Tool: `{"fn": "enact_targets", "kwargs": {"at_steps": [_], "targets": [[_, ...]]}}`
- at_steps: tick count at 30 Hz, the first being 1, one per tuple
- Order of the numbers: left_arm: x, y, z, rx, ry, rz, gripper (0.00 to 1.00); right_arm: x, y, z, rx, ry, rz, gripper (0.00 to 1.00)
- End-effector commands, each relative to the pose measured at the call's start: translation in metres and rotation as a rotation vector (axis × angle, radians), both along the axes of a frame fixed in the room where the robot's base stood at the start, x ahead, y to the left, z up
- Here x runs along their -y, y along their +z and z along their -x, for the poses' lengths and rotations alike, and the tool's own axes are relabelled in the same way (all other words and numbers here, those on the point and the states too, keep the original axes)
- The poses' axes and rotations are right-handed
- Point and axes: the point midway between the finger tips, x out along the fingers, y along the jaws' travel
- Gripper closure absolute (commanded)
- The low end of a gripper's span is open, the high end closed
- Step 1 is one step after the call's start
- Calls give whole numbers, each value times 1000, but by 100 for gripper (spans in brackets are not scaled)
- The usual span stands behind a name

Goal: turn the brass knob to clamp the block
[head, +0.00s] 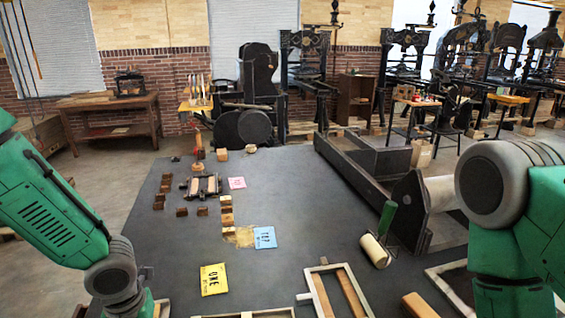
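A small dark clamp-like frame (203,186) with light wooden pieces in it lies on the dark table, left of centre. I cannot pick out a brass knob for certain at this size. Small brown blocks lie around the frame, among them one block (203,211) in front of it and a row of blocks (226,210) to its right. I cannot tell which block the task means. My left arm comes in from the left and my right arm from the right. Both run out of the picture at the bottom, and neither gripper's fingers show.
A yellow card (214,279), a blue card (264,237) and a pink card (237,183) lie flat. A cream roller (375,251) with a green handle lies right of centre. Wooden frames (333,292) fill the front edge. A long dark press rail (350,178) bounds the right.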

Motion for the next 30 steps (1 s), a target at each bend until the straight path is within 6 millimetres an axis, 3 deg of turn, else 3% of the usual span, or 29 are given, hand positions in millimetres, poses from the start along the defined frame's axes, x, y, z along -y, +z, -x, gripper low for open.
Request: {"fn": "enact_targets", "kwargs": {"at_steps": [30], "targets": [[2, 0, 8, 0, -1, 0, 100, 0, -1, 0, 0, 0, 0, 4]]}}
